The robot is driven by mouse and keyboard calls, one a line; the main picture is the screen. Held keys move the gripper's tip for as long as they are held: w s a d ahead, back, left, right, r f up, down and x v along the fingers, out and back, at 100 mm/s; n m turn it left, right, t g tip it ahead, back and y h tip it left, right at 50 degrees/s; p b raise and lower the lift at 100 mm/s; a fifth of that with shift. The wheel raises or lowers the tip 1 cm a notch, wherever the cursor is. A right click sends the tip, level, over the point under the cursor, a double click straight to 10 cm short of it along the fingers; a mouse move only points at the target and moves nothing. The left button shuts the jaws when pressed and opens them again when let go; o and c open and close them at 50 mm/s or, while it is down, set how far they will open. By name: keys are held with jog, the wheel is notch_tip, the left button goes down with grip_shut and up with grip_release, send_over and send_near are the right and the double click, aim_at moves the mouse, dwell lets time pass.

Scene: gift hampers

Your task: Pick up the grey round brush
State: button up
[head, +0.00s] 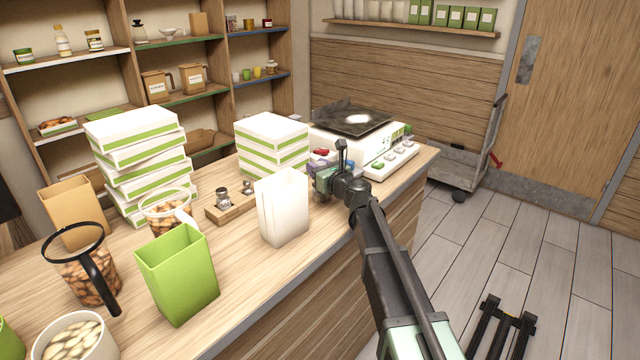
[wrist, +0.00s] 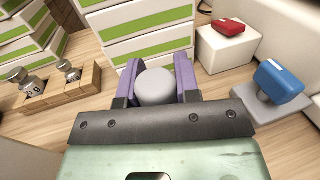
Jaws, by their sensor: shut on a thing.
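The grey round brush (wrist: 156,88) shows in the wrist view as a round grey top between two purple fingers. My gripper (wrist: 158,67) is shut on it from both sides. The lower part of the brush is hidden. In the head view my gripper (head: 326,180) is over the counter's right part, beside the white stacked boxes, and the brush cannot be made out there. I cannot tell whether the brush touches the counter.
White and green boxes (wrist: 130,22) stand just beyond the fingers. A blue-handled item (wrist: 279,82) and a red item on a white block (wrist: 228,26) lie to the right. A wooden weight holder (wrist: 58,88) is left. A white bag (head: 283,208) and a scale (head: 372,140) flank my gripper.

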jog(key=shift+r, duration=0.1)
notch_tip(320, 180, up, 20)
jog(key=p, duration=2)
